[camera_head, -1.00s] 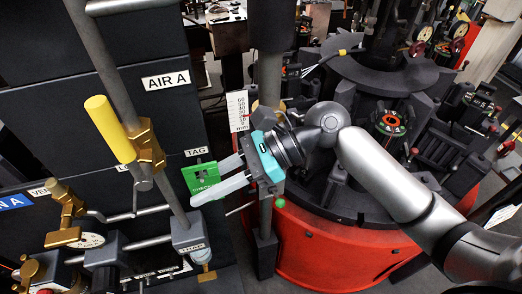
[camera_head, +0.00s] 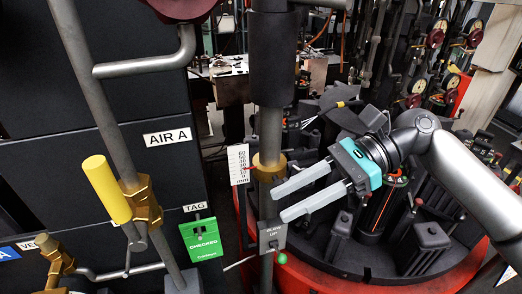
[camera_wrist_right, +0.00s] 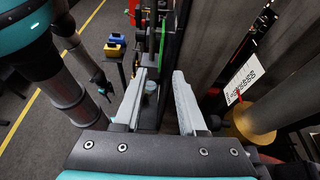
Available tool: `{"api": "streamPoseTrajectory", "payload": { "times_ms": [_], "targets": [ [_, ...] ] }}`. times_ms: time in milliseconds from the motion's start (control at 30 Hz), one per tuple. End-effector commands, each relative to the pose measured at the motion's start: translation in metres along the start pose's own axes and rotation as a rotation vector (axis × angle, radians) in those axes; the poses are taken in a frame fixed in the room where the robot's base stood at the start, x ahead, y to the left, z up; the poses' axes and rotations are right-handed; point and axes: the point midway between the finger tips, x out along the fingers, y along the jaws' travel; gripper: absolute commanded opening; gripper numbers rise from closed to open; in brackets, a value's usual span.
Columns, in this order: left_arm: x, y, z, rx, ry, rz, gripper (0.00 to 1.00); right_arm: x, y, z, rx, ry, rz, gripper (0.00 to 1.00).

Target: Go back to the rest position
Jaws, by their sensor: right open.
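My right gripper (camera_head: 280,203) is open and empty in the head view. Its two pale fingers point left, in front of the grey post and just above the small "up" plate (camera_head: 272,237). In the right wrist view the same open fingers (camera_wrist_right: 160,75) have nothing between them. The green "CHECKED" tag (camera_head: 202,240) hangs on the dark panel under the "TAG" label, left of the gripper and apart from it. My left gripper does not show in the head view.
The post carries a brass collar (camera_head: 268,168) beside a white scale (camera_head: 238,165). A yellow-handled valve (camera_head: 107,188) stands on a pipe at the left. The red-based rotary machine (camera_head: 300,275) with dark moulds lies below and behind my right arm.

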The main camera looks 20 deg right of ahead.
Motion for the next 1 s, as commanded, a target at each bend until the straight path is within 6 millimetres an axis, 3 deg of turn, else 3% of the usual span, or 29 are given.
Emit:
{"api": "streamPoseTrajectory", "payload": {
  "times_ms": [133,267,600,800,1000],
  "targets": [
    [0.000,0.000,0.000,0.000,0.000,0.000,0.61,0.004,0.001,-0.005,-0.020,0.010,0.000,0.40],
    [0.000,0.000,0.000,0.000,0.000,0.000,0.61,0.022,0.006,-0.029,-0.144,0.069,-0.001,0.40],
    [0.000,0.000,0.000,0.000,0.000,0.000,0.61,0.087,0.031,-0.128,-0.770,0.382,0.050,0.40],
    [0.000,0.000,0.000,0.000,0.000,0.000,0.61,0.107,0.047,-0.170,-1.114,0.585,0.145,0.40],
    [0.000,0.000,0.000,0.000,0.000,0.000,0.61,0.111,0.065,-0.201,-1.400,0.794,0.311,0.40]
  ]
}}
